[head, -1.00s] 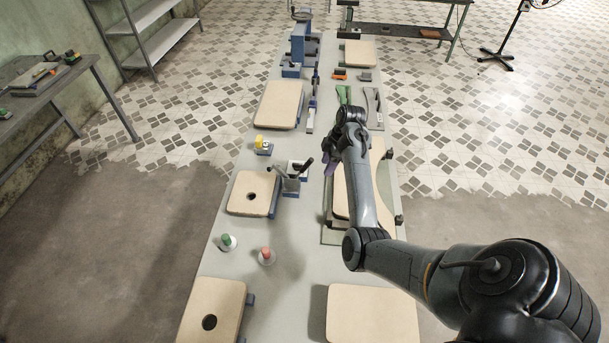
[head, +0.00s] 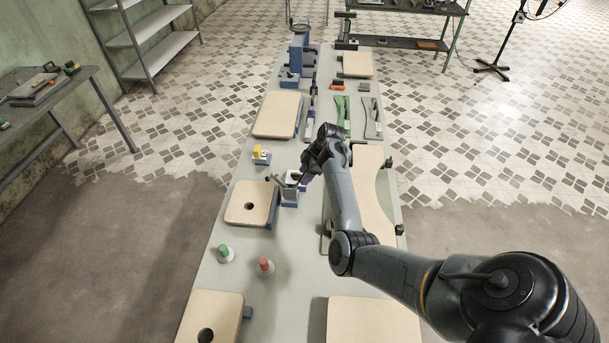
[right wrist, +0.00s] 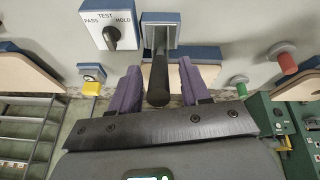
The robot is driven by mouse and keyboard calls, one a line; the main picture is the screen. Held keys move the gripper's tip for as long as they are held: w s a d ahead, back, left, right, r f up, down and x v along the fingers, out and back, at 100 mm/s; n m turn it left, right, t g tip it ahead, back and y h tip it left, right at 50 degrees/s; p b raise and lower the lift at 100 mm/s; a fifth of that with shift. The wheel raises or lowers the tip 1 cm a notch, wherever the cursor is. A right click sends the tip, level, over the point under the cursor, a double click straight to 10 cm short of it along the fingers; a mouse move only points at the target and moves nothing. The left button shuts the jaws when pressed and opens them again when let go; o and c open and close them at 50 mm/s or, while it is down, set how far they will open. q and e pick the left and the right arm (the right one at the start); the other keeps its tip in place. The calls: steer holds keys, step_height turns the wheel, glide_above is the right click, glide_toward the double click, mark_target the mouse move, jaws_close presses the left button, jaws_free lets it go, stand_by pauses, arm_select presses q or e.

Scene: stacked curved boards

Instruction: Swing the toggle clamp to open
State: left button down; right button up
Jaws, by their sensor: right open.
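A grey-and-blue block (head: 289,197) with upright dark levers stands mid-table in the head view. In the right wrist view, a lever with a black handle (right wrist: 158,80) rises from a blue-edged pale mount (right wrist: 174,20). I cannot tell for sure that this lever is the toggle clamp. My right gripper (head: 304,181) is over this block. In the right wrist view its purple fingers (right wrist: 160,90) are open, one on each side of the black handle, with gaps showing. My left gripper is not in view.
A yellow-topped switch (head: 261,154), green button (head: 225,252) and red button (head: 265,266) stand nearby. A curved board (head: 374,200) lies under my right arm. The table's middle strip is mostly clear.

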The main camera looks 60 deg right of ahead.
steer(key=shift+w+a+f, duration=0.1)
steer(key=shift+w+f, duration=0.15)
steer(key=shift+f, duration=0.35)
steer(key=shift+c, duration=0.3)
jaws_close()
steer(key=shift+r, duration=0.1)
